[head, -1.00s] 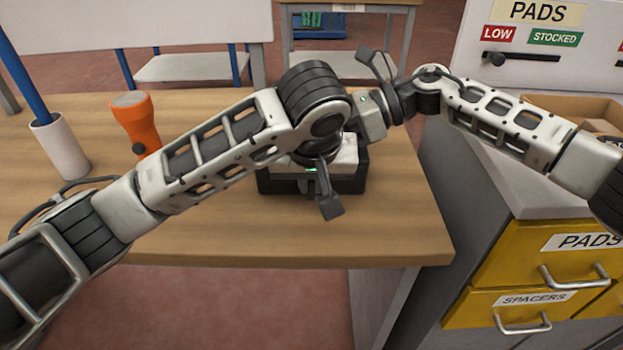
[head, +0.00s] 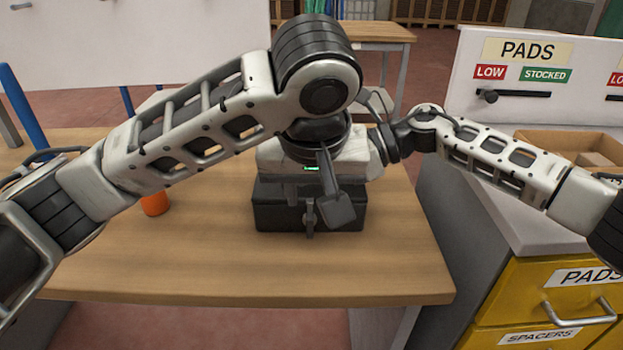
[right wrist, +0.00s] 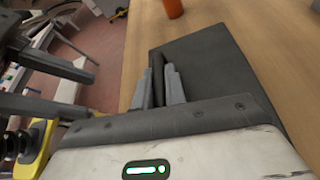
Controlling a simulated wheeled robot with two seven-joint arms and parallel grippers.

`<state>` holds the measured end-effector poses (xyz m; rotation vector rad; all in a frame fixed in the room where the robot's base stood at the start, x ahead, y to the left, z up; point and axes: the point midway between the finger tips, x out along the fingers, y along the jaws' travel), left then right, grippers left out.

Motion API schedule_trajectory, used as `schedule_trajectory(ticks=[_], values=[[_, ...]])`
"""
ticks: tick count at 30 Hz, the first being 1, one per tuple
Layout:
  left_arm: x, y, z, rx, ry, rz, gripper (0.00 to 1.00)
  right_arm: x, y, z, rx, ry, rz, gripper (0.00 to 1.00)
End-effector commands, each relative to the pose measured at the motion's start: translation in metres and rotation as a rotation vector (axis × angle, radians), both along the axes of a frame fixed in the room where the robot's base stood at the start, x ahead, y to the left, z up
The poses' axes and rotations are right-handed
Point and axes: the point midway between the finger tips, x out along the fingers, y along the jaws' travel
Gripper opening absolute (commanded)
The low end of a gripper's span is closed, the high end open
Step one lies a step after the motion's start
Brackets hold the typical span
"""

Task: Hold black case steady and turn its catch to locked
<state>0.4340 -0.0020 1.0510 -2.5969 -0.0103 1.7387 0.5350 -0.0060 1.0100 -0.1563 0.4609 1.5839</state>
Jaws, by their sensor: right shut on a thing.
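The black case (head: 275,214) sits on the wooden table, and its upper part is hidden in the head view. A small grey catch (head: 309,221) shows on its front. My left gripper (head: 311,184) is at the case's front side. My right gripper (right wrist: 158,88) is shut on the black case, which also fills the middle of the right wrist view (right wrist: 210,72).
An orange torch (head: 155,203) stands left of the case, mostly hidden by my left arm. A grey cabinet with yellow drawers (head: 530,275) and a PADS panel (head: 535,75) stands at the right. The table (head: 200,260) is clear in front of the case.

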Motion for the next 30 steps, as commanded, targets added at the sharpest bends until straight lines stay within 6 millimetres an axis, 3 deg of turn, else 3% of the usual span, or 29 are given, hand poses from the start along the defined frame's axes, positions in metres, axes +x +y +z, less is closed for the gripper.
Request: schedule_trajectory(ticks=[6,18,19,21,30], values=[[-0.009,-0.001,0.021,0.000,-0.001,0.000,0.33,0.000,0.000,0.000,0.000,-0.001,0.001,0.00],[-0.010,-0.001,0.023,0.000,0.002,0.000,0.33,0.000,0.000,0.000,-0.001,-0.001,0.001,0.00],[-0.010,-0.001,0.023,0.000,0.002,0.000,0.33,0.000,0.000,0.000,-0.001,-0.001,0.001,0.18],[-0.010,-0.001,0.023,0.000,0.002,0.000,0.33,0.000,0.000,0.000,-0.001,-0.001,0.001,0.37],[-0.010,-0.001,0.023,-0.001,0.002,0.000,0.33,0.000,-0.001,0.000,-0.001,0.000,0.000,0.38]])
